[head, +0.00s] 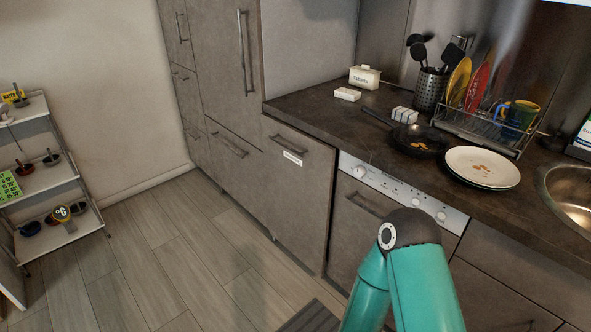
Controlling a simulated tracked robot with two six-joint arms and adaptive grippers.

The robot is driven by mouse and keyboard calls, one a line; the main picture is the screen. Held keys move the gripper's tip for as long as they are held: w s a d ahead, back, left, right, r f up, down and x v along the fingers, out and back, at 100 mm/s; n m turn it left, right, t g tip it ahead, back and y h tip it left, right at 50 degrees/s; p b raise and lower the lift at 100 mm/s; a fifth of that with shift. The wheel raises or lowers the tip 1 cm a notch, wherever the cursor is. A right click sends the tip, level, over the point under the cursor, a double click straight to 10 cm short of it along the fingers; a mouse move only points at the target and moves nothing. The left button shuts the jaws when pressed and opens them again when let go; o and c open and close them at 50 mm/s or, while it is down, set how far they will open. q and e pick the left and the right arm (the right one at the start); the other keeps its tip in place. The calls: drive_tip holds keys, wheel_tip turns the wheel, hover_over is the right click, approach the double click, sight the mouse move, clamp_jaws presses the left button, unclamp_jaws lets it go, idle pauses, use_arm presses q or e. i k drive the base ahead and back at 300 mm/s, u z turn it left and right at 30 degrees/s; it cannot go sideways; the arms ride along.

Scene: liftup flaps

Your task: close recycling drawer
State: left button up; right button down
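A grey-brown drawer front (297,195) with a bar handle (288,145) and a small white label (292,158) stands under the counter, left of the dishwasher. I take it for the recycling drawer, but the label is too small to read. Neither of my grippers is in view. Only a teal arm of mine shows at the bottom right, in front of the dishwasher.
The dishwasher (354,218) has a white control panel. The counter (300,105) holds a pan (418,140), plates (482,167) and a dish rack (478,128). A shelf cart (45,180) stands at the left. Floor (170,250) before the drawer is clear.

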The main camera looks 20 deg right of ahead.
sight(299, 167)
drive_tip(key=z, duration=0.55)
drive_tip(key=i, duration=1.7)
drive_tip(key=u, duration=0.55)
